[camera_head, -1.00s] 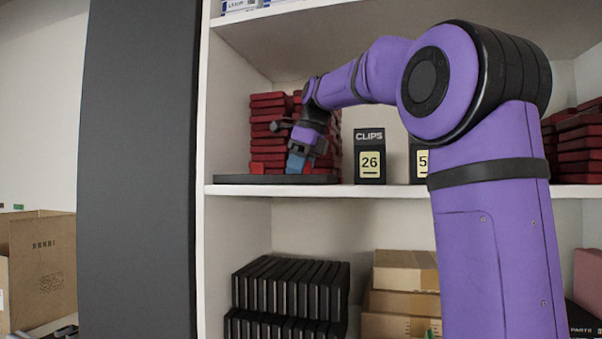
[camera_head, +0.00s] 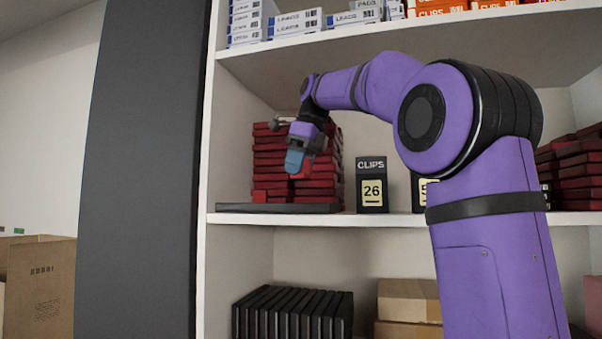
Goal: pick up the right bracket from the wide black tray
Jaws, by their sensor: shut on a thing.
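The wide black tray (camera_head: 290,208) lies flat on the middle shelf at its left end. My gripper (camera_head: 295,160) is above the tray, pointing down, with its blue fingertips in front of the dark red stacks. It is shut on a small bright red piece, the right bracket (camera_head: 307,168), which shows beside and below the fingers, clear of the tray. Part of the bracket is hidden by the fingers. Another bright red bracket (camera_head: 259,196) stays at the tray's left part.
Dark red cases (camera_head: 268,160) are stacked close behind the gripper. The upper shelf (camera_head: 400,38) hangs above, and an upright grey panel (camera_head: 145,170) is at left.

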